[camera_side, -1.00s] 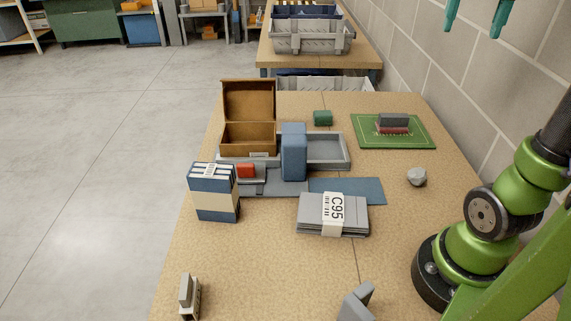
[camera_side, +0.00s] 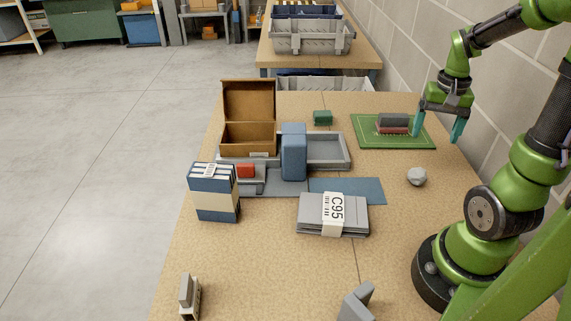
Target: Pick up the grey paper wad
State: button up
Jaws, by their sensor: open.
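The grey paper wad (camera_side: 416,176) is a small, crumpled, roundish lump. It lies on the tan table near its right side, left of my arm's base and in front of the green mat. My gripper (camera_side: 437,131) points down with its teal fingers spread apart and nothing between them. It is above and behind the wad, in front of the right part of the green mat in the picture. The gripper and the wad are apart.
A green mat (camera_side: 368,140) carries a grey and red block (camera_side: 393,123). A bundle of grey sheets labelled C95 (camera_side: 312,214) and a blue sheet (camera_side: 365,189) lie left of the wad. A blue upright block (camera_side: 293,152), an open brown box (camera_side: 248,102) and a grey tray (camera_side: 333,152) stand farther left.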

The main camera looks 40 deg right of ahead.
send_over(420, 169)
jog(key=f, duration=0.7)
jog(key=shift+s+d+f, duration=0.15)
jog(key=shift+s, duration=0.05)
jog(key=shift+w+f, duration=0.2)
jog(key=shift+f, duration=2.55)
jog(key=c, duration=1.1)
